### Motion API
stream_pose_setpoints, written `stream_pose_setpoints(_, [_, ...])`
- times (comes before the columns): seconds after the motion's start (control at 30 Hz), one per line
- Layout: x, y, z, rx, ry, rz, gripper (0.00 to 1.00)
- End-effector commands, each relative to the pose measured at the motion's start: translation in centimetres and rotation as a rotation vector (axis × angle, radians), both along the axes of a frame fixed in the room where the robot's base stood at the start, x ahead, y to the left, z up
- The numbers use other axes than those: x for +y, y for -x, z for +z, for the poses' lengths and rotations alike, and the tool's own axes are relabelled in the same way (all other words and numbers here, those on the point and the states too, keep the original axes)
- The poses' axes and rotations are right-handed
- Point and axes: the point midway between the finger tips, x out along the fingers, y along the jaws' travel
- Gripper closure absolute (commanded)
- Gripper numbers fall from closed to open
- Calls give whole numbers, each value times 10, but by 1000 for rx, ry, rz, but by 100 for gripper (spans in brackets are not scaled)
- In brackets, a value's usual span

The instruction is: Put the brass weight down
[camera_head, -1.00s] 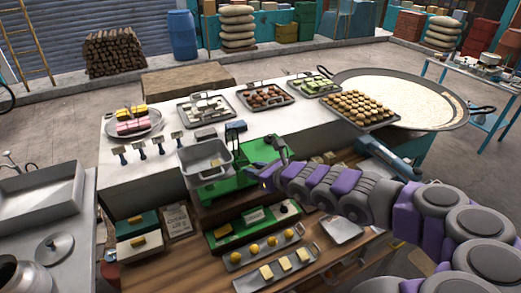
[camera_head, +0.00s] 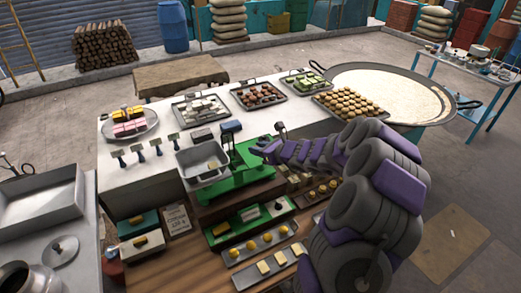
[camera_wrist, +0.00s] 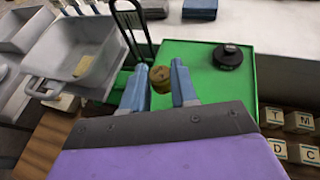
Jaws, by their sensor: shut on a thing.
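The small brass weight (camera_wrist: 161,78) is between the two blue fingertips of my gripper (camera_wrist: 162,88) in the wrist view. My gripper is shut on it. Behind and below it is the green plate (camera_wrist: 195,75) of the weighing scale; I cannot tell whether the weight touches the plate. In the head view my gripper (camera_head: 256,150) is at the right part of the green scale (camera_head: 240,172), and the brass weight cannot be made out there.
A grey metal pan (camera_wrist: 85,50) with a pale piece in it is on the scale's left side. A black round weight (camera_wrist: 228,56) lies on the green plate to the right of my fingers. Lettered blocks (camera_wrist: 299,121) stand at the right. Trays of sweets line the white counter (camera_head: 150,172).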

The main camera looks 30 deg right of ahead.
Motion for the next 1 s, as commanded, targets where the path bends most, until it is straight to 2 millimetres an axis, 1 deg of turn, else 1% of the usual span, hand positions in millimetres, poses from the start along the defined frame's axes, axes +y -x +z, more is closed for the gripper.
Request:
stream_pose_setpoints(0.03, [-6,-5,-2,3,2,-2,100])
stream_pose_setpoints(0.1, [-10,-9,-3,2,0,0,100])
stream_pose_setpoints(0.37, [-18,-20,-2,0,1,-1,100])
stream_pose_setpoints(0.5, [-17,-20,-26,6,-4,-1,100])
stream_pose_setpoints(0.6, [-16,-20,-37,3,-3,-1,100])
stream_pose_setpoints(0.97, [-16,-20,-40,-1,-2,-1,100])
stream_pose_setpoints(1.0, [-16,-20,-40,-1,-1,0,69])
